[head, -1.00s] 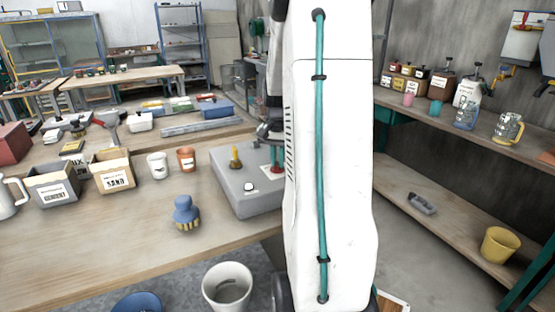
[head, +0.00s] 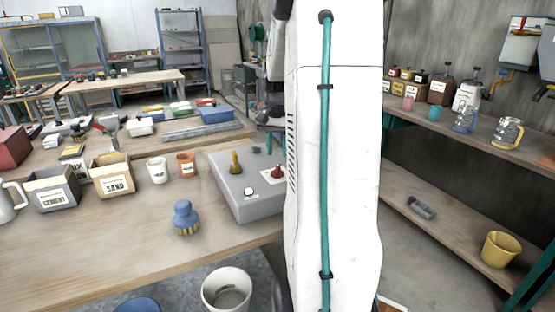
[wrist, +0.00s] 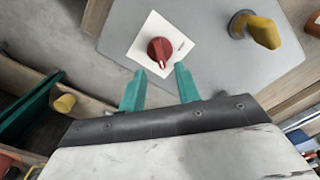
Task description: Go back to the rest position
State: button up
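My gripper (wrist: 160,88) shows in the wrist view as two teal fingers, spread apart with nothing between them. It is above the grey control box, and the red knob (wrist: 160,52) on its white plate lies just beyond the fingertips. In the head view the grey control box (head: 240,198) stands on the workbench, left of my white arm, with the red knob (head: 277,172), a yellow lever (head: 235,162) and a white button (head: 249,192). The yellow lever also shows in the wrist view (wrist: 262,33). My arm hides part of the box's surroundings.
The workbench (head: 120,235) holds a blue brush (head: 186,217), a cement box (head: 53,190), a sand box (head: 113,176) and two cups. A white bucket (head: 227,290) stands on the floor below. At right, a shelf carries jars, mugs and a yellow pot (head: 500,249).

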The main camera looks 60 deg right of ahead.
jog(key=shift+r, duration=1.15)
jog(key=s+a+r+n, duration=0.1)
jog(key=s+a+n, duration=0.3)
jog(key=a, duration=0.8)
jog(key=s+a+r+n+t, duration=0.1)
jog(key=s+a+n, duration=0.4)
jog(key=a, duration=0.8)
jog(key=s+a+n, duration=0.5)
jog(key=a, duration=0.7)
jog(key=shift+a+r, duration=0.4)
jog(key=shift+a, duration=0.1)
